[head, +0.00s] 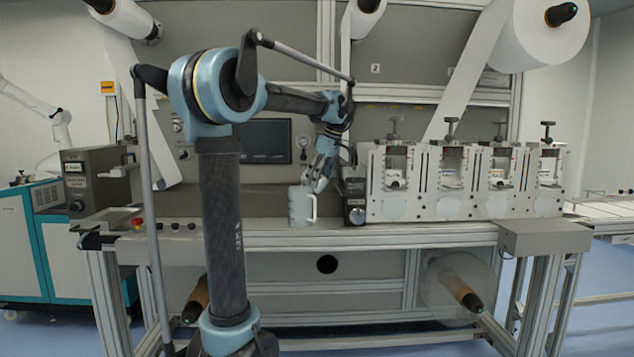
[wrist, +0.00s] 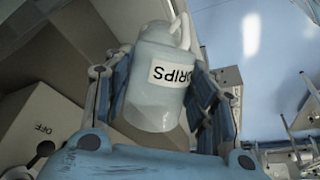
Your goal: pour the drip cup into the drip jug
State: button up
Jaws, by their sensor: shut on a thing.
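In the head view the drip jug (head: 299,208), pale with a handle on its right, stands on the bench's front part. My gripper (head: 322,178) is just above it and to its right. In the wrist view my gripper (wrist: 158,85) is shut on the drip cup (wrist: 150,63), a pale, translucent vessel between the two blue fingers. Its DRIPS label reads upside down in that picture. A white loop handle shows at its upper right; I cannot tell which vessel it belongs to. The cup is not clear in the head view, and its contents cannot be made out.
A row of pale machine stations (head: 450,185) continues right along the bench (head: 400,235). Red and dark buttons (head: 138,223) lie left. The bench front left of the jug is mostly clear.

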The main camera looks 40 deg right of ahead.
jog(key=shift+w+a+r+g+h, duration=0.1)
jog(key=shift+w+r+g+h, duration=0.1)
jog(key=shift+r+g+h, duration=0.6)
jog(key=shift+w+a+r+g+h, duration=0.2)
jog(key=shift+w+r+g, duration=0.15)
jog(key=shift+g, duration=0.6)
jog(key=shift+w+a+r+g+h, duration=0.1)
jog(key=shift+w+r+g+h, duration=0.15)
jog(key=shift+g, duration=0.7)
jog(key=shift+s, duration=0.1)
